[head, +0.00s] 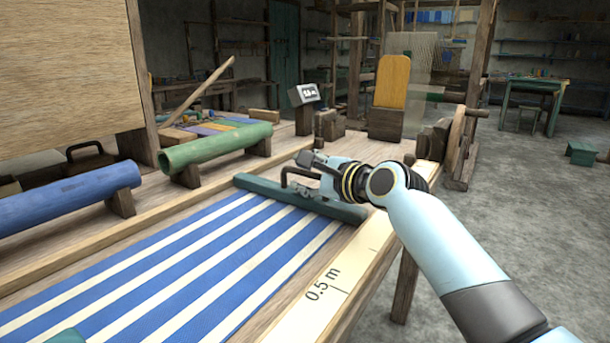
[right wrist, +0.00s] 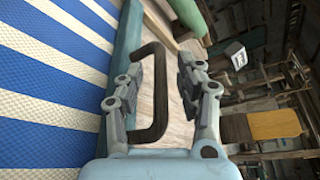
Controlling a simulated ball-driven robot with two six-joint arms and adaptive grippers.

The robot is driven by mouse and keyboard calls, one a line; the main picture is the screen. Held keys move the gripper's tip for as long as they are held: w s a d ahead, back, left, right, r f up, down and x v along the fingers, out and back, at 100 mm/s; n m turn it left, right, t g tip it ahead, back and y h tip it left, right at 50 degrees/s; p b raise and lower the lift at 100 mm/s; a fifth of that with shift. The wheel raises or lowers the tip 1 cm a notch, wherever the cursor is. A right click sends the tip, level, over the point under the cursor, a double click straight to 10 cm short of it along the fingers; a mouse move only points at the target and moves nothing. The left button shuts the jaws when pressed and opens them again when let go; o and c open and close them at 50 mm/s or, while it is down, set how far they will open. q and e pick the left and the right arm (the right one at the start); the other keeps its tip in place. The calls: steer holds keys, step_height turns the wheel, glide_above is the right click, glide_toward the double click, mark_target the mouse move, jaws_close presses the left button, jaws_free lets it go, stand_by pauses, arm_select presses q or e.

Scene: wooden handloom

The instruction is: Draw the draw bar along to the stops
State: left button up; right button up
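The draw bar (head: 255,184) is a dark green bar lying across the far end of a blue-and-white striped cloth (head: 170,262). Its dark handle (right wrist: 157,105) is a bracket standing up from the bar. My right gripper (head: 308,162) is at the handle, over the bar's right half. In the right wrist view its fingers (right wrist: 160,75) are apart, one on each side of the handle, with a clear gap on the right side. The bar also shows in the right wrist view (right wrist: 123,50). I cannot make out the stops for certain. My left gripper is not in view.
A ruler strip marked 0.5 m (head: 332,277) runs along the table's right edge. A green roller (head: 215,147) and a blue roller (head: 65,198) lie on the left. A small display (head: 304,94) stands beyond the bar. Bare tabletop lies just past the bar.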

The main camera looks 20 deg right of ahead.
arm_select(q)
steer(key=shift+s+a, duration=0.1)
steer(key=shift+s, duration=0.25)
arm_select(e)
jaws_close()
